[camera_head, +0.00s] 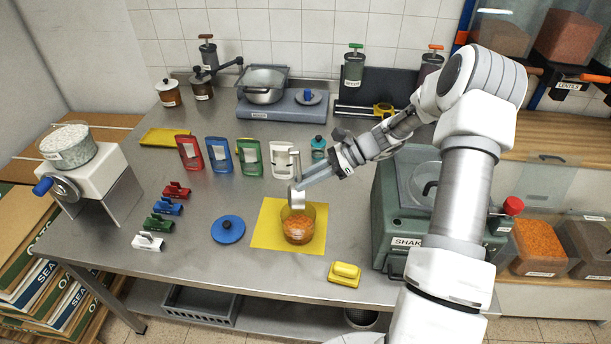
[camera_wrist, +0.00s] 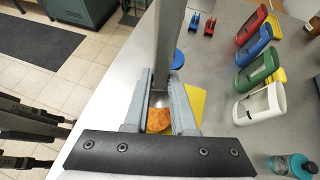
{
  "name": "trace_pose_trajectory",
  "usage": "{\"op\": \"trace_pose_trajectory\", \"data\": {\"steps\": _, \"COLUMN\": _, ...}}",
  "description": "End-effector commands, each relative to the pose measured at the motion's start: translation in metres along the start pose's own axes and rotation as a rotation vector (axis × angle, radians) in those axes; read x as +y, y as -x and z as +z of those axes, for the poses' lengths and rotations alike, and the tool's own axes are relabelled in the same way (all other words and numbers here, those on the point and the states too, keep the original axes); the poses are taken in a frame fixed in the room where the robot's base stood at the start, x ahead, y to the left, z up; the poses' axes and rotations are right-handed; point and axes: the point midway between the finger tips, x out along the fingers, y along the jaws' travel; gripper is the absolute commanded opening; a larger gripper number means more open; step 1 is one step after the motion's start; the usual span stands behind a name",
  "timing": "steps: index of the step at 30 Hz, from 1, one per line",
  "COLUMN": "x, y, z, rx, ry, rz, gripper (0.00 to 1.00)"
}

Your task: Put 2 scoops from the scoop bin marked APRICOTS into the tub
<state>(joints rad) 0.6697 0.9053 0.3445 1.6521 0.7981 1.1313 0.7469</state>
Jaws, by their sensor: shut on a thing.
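My gripper (camera_head: 322,172) is shut on a metal scoop (camera_head: 296,199), which hangs at the rim of a clear tub. The scoop's grey handle (camera_wrist: 170,40) runs between the fingers in the wrist view. The tub (camera_head: 298,232) stands on a yellow mat (camera_head: 264,231) and holds orange-brown contents. Orange pieces (camera_wrist: 158,119) show between the fingers in the wrist view; I cannot tell whether they lie in the scoop or the tub. A bin of orange pieces (camera_head: 538,242) stands at the right; its label is too small to read.
A blue lid (camera_head: 228,229) lies left of the mat and a yellow block (camera_head: 344,273) lies at front right. Several coloured holders (camera_head: 220,154) stand behind. A green shaker machine (camera_head: 390,215) stands on the right, partly behind my arm.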

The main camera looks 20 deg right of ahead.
Motion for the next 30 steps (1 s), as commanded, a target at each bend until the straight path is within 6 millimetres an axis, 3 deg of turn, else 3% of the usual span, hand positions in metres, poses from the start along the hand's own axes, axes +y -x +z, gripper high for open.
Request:
{"op": "trace_pose_trajectory", "data": {"steps": 1, "x": 0.001, "y": 0.003, "z": 0.008, "rx": 0.041, "ry": 0.003, "rz": 0.004, "gripper": 0.0}}
{"op": "trace_pose_trajectory", "data": {"steps": 30, "x": 0.001, "y": 0.015, "z": 0.03, "rx": 0.753, "ry": 0.003, "rz": 0.004, "gripper": 0.0}}
